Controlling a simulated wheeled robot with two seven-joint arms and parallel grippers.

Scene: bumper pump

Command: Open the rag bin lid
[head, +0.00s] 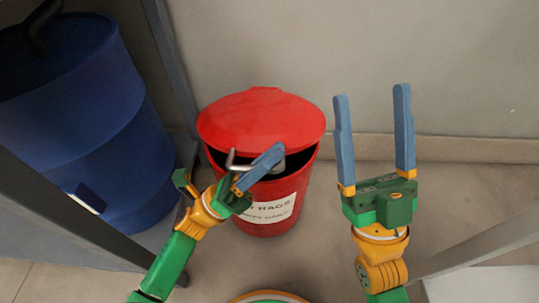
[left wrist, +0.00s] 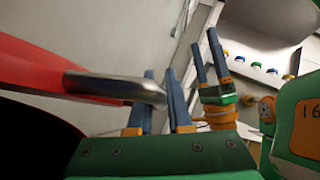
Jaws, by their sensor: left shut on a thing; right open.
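The red rag bin (head: 308,178) stands on the floor at the middle of the head view, with a white label on its front. Its red lid (head: 262,120) is tilted up at the front, and a dark gap shows beneath it. The lid also shows in the left wrist view (left wrist: 35,62). My left gripper (head: 270,162) is shut on the grey metal handle (head: 232,157) at the lid's front edge. The handle reaches the blue fingers in the left wrist view (left wrist: 115,86). My right gripper (head: 371,92) is open and empty, right of the bin.
A blue drum (head: 75,115) stands at the left behind grey frame posts (head: 173,75). The wall (head: 350,45) is close behind the bin. Another grey bar (head: 480,245) crosses the lower right. Bare floor shows around the right gripper. A shelf with small coloured items (left wrist: 255,65) is in the left wrist view.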

